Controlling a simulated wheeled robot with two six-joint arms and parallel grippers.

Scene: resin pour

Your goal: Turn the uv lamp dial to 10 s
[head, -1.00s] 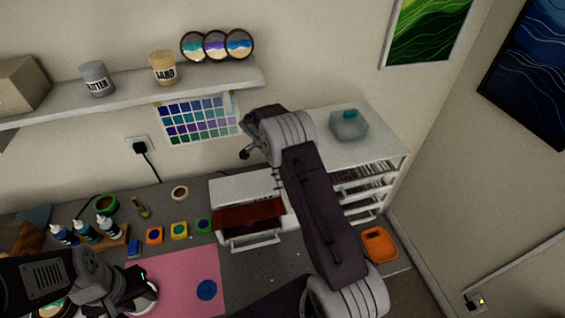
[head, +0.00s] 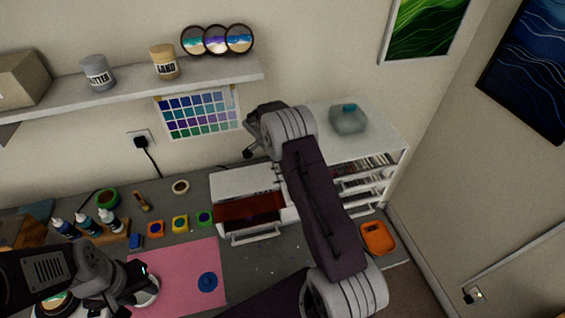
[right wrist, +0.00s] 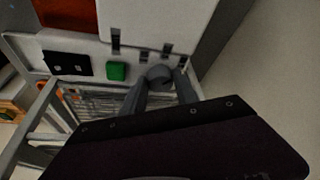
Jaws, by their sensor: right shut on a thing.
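The uv lamp (head: 240,184) is a white box with a red window, on the grey bench in the head view. Its front panel fills the top of the right wrist view, with a black display (right wrist: 67,64), a green button (right wrist: 116,71) and the round grey dial (right wrist: 160,74). My right gripper (right wrist: 163,79) is shut on the dial, a finger on each side. The dial's setting cannot be read. In the head view my right arm hides the dial and the right gripper. My left gripper (head: 142,284) is low at the left, by a white round item; its jaws are unclear.
A pink mat (head: 180,272) lies left of the lamp, with small colour pots and bottles behind it. A white drawer unit (head: 385,150) stands at the right, an orange tray (head: 377,238) in front of it. A shelf (head: 130,88) runs above the bench.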

